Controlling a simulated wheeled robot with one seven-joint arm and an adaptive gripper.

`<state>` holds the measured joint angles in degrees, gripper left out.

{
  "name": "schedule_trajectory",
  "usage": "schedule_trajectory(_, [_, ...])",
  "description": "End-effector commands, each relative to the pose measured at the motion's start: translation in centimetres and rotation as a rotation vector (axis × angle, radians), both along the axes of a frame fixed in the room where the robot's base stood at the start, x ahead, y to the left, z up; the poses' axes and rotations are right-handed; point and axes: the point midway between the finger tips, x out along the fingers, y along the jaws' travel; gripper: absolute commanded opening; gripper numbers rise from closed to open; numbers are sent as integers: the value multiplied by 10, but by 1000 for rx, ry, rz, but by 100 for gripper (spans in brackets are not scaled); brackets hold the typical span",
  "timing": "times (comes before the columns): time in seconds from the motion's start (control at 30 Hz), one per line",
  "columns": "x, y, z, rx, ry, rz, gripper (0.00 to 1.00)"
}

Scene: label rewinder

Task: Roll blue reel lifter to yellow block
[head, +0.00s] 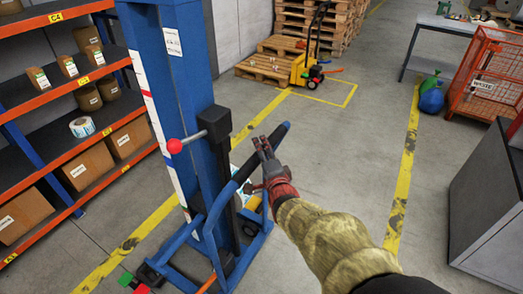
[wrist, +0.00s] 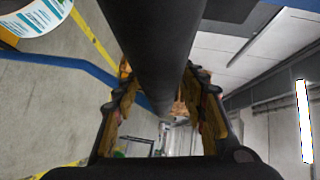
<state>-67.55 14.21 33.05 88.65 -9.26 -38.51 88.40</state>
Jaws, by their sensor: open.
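The blue reel lifter (head: 172,75) stands upright at the left centre of the head view, its base low in front. Its slanted push bar has a dark grip (head: 279,132). My gripper (head: 264,150) is at this bar. In the wrist view the black bar (wrist: 158,50) runs lengthwise between the two open fingers (wrist: 165,115), which stand apart from it on both sides; contact is unclear. A small yellow piece (head: 253,203) shows low behind the lifter's frame; I cannot tell whether it is the yellow block. A white and blue label reel (wrist: 38,14) shows in the wrist view.
An orange-edged shelf (head: 75,87) with boxes stands left of the lifter. A yellow pallet truck (head: 305,68) and pallets are at the back. Green (head: 126,279) and red (head: 142,289) pieces lie by the lifter's base. A grey cabinet (head: 490,200) stands right; the middle floor is clear.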

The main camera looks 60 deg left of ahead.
Motion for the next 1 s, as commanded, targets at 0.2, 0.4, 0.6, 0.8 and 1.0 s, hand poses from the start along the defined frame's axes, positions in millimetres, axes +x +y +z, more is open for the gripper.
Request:
schedule_trajectory(0.2, [-8,-28,5,1,0,0,42])
schedule_trajectory(0.4, [-19,-64,10,1,0,-1,42])
schedule_trajectory(0.6, [-28,-94,14,0,0,0,42])
schedule_trajectory(0.8, [-33,-108,16,1,0,0,42])
schedule_trajectory(1.0, [-33,-110,15,0,0,1,42])
